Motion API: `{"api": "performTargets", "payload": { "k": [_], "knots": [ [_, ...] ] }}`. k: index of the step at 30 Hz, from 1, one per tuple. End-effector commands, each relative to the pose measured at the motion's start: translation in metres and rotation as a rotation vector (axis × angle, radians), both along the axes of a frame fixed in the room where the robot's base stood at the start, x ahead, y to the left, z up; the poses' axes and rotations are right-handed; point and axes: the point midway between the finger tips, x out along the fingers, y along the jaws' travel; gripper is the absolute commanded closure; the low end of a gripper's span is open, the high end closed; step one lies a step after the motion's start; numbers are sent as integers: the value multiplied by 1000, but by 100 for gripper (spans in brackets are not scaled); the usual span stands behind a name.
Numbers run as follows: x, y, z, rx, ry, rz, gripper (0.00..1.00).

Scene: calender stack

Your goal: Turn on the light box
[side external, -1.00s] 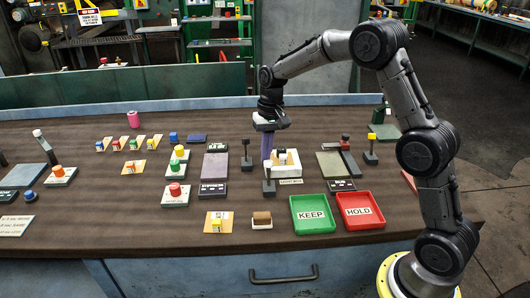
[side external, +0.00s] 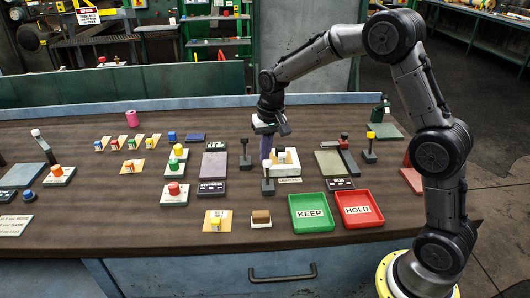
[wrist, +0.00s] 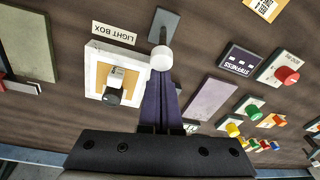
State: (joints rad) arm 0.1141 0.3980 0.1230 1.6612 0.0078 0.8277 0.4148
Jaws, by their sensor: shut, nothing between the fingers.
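In the side view the white box (side external: 293,166) stands mid-table. Beside it stands a lever with a pale round knob (wrist: 161,60) on a dark base plate (wrist: 164,22); the lever also shows in the side view (side external: 268,184). My gripper (side external: 266,156) has purple fingers pointing down, just behind the lever. In the wrist view the shut fingers (wrist: 168,80) end at the knob; I cannot tell whether they touch it.
A green KEEP tray (side external: 294,224) and a red HOLD tray (side external: 378,219) lie in front. A stiffness panel (side external: 212,188) and another lever (side external: 245,160) stand left. A lever with a yellow knob (side external: 370,150) stands right. Several coloured buttons and blocks are further left.

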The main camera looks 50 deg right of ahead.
Motion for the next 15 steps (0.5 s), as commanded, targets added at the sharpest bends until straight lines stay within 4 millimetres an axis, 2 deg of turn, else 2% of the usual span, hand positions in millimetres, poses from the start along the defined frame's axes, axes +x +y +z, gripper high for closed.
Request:
{"api": "performTargets", "payload": {
  "k": [6, 15],
  "knots": [
    [-10, 10, 5, -87, -86, 5, 100],
    [-26, 26, 8, -82, -81, 2, 100]
  ]
}}
